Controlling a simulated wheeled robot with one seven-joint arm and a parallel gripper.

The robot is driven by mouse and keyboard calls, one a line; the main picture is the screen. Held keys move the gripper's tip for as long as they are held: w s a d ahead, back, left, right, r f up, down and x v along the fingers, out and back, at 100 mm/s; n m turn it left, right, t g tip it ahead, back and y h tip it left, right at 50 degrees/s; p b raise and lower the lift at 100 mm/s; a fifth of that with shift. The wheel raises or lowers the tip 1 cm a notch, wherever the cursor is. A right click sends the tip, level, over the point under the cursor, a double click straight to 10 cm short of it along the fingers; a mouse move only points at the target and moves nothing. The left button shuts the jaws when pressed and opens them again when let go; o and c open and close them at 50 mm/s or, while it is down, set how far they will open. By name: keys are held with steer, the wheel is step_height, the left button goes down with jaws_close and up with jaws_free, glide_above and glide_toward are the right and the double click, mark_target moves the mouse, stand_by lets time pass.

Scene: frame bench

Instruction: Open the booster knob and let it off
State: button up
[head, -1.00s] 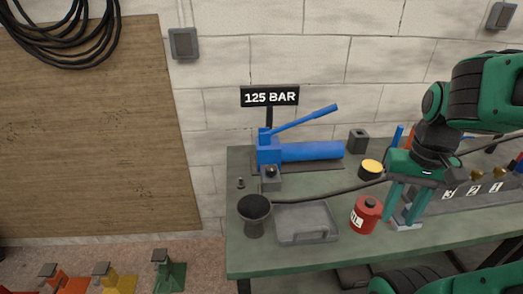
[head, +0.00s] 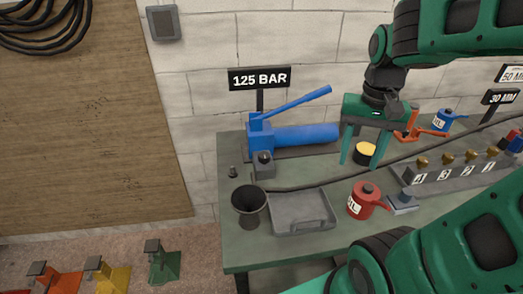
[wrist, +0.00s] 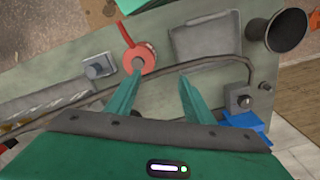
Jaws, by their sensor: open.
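A blue hand pump (head: 300,138) with a long raised lever lies on the bench under a "125 BAR" sign (head: 259,78). A small grey block with a dark round knob (head: 264,158) sits at its front left end. I take that knob to be the booster knob; its setting is too small to read. My gripper (head: 363,163) is open and empty, pointing down above the bench, right of the pump and apart from the knob. In the wrist view the fingers (wrist: 160,76) are spread, and the knob block (wrist: 239,99) lies to their right.
A red can (head: 364,198), a grey tray (head: 300,226) and a dark cup (head: 249,204) stand along the front. A yellow-topped pot (head: 366,151) shows between my fingers. A hose (head: 318,184) crosses the bench. A numbered rail (head: 462,172) is at right.

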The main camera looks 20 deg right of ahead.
steer(key=w+a+r+m, duration=0.1)
steer(key=w+a, duration=0.3)
steer(key=w, duration=0.3)
steer(key=w+a+r, duration=0.1)
steer(key=w+a, duration=0.2)
steer(key=w, duration=0.3)
steer(key=m, duration=0.2)
glide_above(264, 155)
steer(key=f, duration=0.1)
step_height(264, 155, down, 11)
steer(key=shift+r, duration=0.1)
steer(key=c, duration=1.1)
